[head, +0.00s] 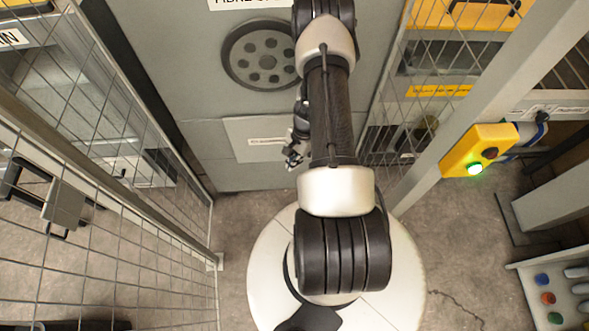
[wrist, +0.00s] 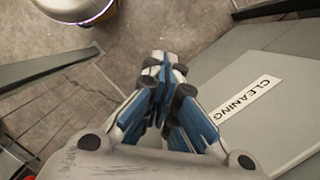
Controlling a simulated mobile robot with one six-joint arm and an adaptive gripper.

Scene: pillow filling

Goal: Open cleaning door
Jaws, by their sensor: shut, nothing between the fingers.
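The cleaning door (head: 240,150) is a light grey panel low on the grey machine front, with a small white label. In the head view it looks flush with the machine. In the wrist view the door (wrist: 283,122) fills the right side, and its label reads CLEANING (wrist: 246,101). My gripper (head: 291,160) is at the door's right side, partly hidden behind my arm. In the wrist view my gripper (wrist: 166,68) is shut and empty, its blue-padded fingers together left of the label. I cannot tell whether it touches the door.
A round perforated vent (head: 240,60) sits above the door. Wire mesh fences stand left (head: 100,240) and right (head: 435,65). A yellow control box (head: 470,150) with a lit green button is on the right post. A tray with coloured buttons (head: 530,285) is at lower right.

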